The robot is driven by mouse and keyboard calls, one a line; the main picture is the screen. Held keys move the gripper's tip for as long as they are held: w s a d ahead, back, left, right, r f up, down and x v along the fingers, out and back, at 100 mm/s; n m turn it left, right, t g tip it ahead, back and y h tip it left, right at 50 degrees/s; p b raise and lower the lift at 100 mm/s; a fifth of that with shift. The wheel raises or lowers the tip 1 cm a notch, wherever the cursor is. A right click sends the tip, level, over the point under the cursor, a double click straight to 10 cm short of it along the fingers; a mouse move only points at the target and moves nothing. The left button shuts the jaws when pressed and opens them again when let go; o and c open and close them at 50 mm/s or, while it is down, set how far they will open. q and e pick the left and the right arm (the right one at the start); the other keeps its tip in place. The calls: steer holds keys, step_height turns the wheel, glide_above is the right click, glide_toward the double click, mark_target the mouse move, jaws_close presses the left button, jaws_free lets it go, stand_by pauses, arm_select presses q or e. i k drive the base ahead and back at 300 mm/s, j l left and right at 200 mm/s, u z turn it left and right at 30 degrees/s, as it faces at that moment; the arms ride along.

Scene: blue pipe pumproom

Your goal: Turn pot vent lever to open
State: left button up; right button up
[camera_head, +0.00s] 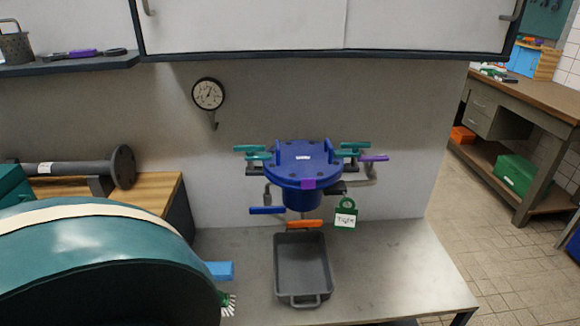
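A blue pot (302,198) with a bolted round lid (303,160) is mounted at the wall above the bench. Teal handles sit on its left (251,150) and right (351,150). A purple lever (374,159) points right from the right-hand pipework. A blue lever (267,210) lies about level at the lower left, and an orange lever (305,223) lies about level below the pot. I cannot tell which of these is the vent lever. Neither of my grippers is in view.
A grey tray (303,297) stands on the bench below the pot. A green tag (345,214) hangs at the pot's lower right. A gauge (208,94) is on the wall. A large teal rounded body (100,245) fills the near left. The bench's right part is clear.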

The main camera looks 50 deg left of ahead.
mark_target(267, 209)
steer(key=u, duration=1.65)
